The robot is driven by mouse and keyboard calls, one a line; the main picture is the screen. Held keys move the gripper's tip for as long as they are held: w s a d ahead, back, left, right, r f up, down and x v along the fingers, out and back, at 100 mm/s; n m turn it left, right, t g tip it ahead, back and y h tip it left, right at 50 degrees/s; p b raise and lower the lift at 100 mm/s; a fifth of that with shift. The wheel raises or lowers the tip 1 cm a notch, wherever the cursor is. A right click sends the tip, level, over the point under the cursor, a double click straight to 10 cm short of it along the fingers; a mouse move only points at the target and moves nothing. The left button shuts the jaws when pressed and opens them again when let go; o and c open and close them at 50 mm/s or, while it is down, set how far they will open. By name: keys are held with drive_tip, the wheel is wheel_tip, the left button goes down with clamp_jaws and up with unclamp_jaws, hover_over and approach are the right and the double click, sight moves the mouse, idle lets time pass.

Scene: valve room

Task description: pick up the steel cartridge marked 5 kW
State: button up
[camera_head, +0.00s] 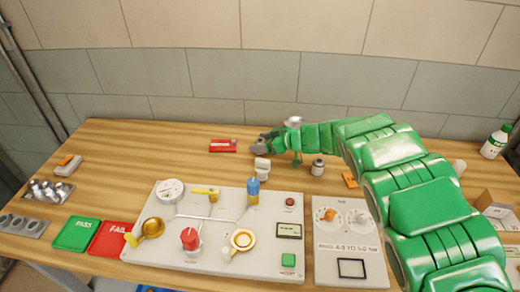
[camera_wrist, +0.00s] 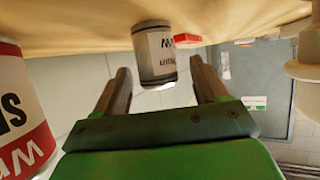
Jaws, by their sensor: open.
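A grey metal cylinder (camera_wrist: 155,56) with a white label stands on the wooden table in the wrist view, which appears upside down. The label's dark print is too blurred to read, so I cannot tell whether it says 5 kW. My gripper (camera_wrist: 160,85) is open, with one finger on each side of the cylinder in that view. I see no clear contact. In the head view my gripper (camera_head: 262,144) is low over the back of the table, and the cylinder is hard to make out there. A small grey labelled jar (camera_head: 318,167) stands to its right.
A white fitting (camera_head: 262,169) stands just in front, behind the valve panel (camera_head: 215,258). A large red-and-white can (camera_wrist: 14,110) is close at the left in the wrist view.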

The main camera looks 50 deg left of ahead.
drive_tip(key=shift+s+a+f, duration=0.1)
drive_tip(key=shift+a+f, duration=0.05)
drive_tip(key=shift+a, duration=0.2)
clamp_jaws()
idle(0.3)
